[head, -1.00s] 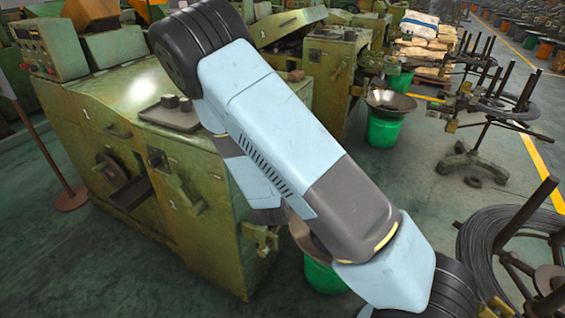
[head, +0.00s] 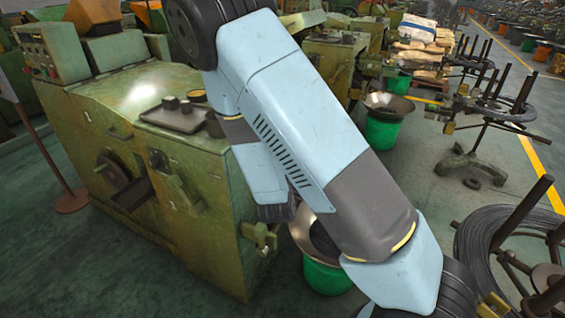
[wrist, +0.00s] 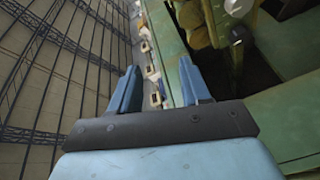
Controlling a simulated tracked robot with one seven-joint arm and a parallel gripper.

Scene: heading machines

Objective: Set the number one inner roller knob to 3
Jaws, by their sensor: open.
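My gripper (wrist: 158,66) shows in the wrist view with its two blue fingers apart and nothing between them. In the head view I cannot make it out behind my arm. The green machine (head: 95,100) stands at the left of the head view, with a mark like a "1" on its front. In the wrist view a green machine part (wrist: 285,125) lies to the right of the fingers. A pale round knob-like part (wrist: 237,7) and a smaller one (wrist: 237,34) are at the upper right, apart from the fingers. I cannot tell which is the inner roller knob, nor read any setting.
A control box (head: 50,52) stands on the machine's far left. A dark tray (head: 178,120) with small round pieces lies on its top. A green bucket (head: 325,278) is beside its right end. A wire coil stand (head: 490,240) is at the right. Open floor (head: 420,200) lies between.

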